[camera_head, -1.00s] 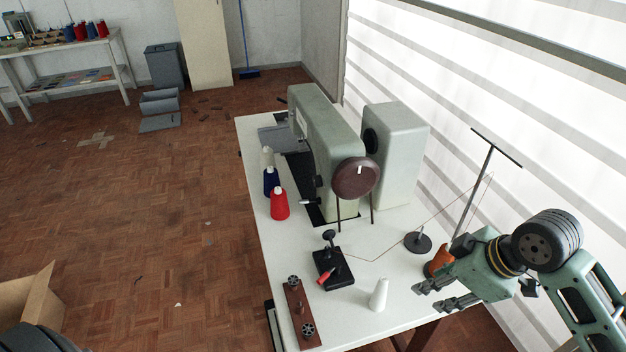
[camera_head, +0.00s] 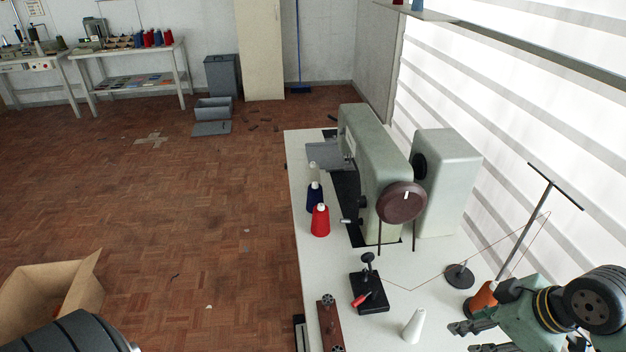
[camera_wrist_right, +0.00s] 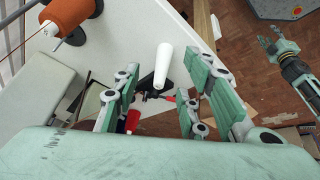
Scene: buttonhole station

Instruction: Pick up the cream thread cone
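A pale cream-white cone (camera_head: 414,326) stands upright near the front of the white sewing table (camera_head: 310,262). In the right wrist view the pale cone (camera_wrist_right: 163,65) appears beyond the gap between my right fingertips. My right gripper (camera_head: 473,338) is open and empty, just right of the cone and apart from it. Its spread fingers also show in the wrist view (camera_wrist_right: 160,85).
A red cone (camera_head: 320,221) stands beside the sewing machine (camera_head: 375,165). Left of the pale cone are a black bobbin winder (camera_head: 369,293) and a brown strip (camera_head: 329,325). An orange cone (camera_head: 483,299) and thread stand (camera_head: 459,276) are close to my right gripper.

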